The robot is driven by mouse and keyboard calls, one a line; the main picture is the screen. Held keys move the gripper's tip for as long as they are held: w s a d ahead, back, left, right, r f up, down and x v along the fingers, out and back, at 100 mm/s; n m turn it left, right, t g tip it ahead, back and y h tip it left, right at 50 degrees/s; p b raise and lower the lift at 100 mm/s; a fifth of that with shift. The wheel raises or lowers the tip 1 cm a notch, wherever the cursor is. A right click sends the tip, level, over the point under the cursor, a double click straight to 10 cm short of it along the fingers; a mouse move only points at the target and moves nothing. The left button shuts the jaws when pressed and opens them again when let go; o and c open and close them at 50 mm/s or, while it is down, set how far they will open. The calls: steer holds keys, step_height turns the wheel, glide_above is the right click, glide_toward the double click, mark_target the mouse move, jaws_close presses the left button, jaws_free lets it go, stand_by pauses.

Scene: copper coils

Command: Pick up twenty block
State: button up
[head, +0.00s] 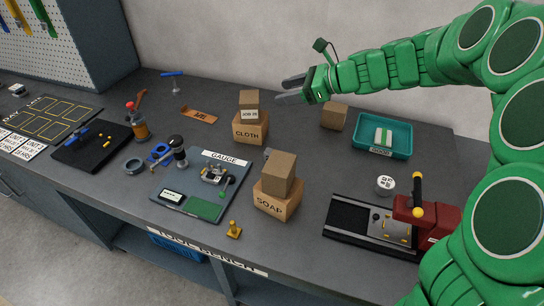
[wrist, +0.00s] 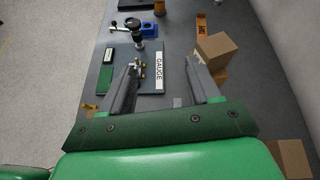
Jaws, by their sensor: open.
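I cannot make out a block marked twenty in either view. Another metal piece (head: 215,173) is on the GAUGE mat (head: 171,181); the mat also shows in the wrist view (wrist: 150,101). My gripper (head: 285,91) is open and empty, raised above the back of the bench, right of the CLOTH boxes. In the wrist view its fingers (wrist: 162,65) stand wide apart.
The CLOTH box (head: 250,133) and SOAP box (head: 275,203) each carry a smaller box. A teal tray (head: 358,143) holds a white and green item. A small yellow piece (head: 234,230) is near the front edge. The bench between the SOAP box and tray is mostly clear.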

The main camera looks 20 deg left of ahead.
steer(key=w+a+f+m, duration=0.1)
steer(key=w+m, duration=0.1)
steer(key=w, duration=0.2)
glide_toward(267, 153)
steer(key=a, duration=0.1)
steer(key=a+f, duration=0.2)
steer(key=shift+w+t+y, duration=0.3)
steer(key=shift+w+f+x, duration=0.1)
steer(key=shift+f+x, duration=0.05)
steer(key=shift+x, duration=1.8)
steer(key=shift+w+f+x, duration=0.1)
steer(key=shift+f+x, duration=0.1)
steer(key=shift+x, duration=1.7)
steer(key=shift+d, duration=0.2)
jaws_close()
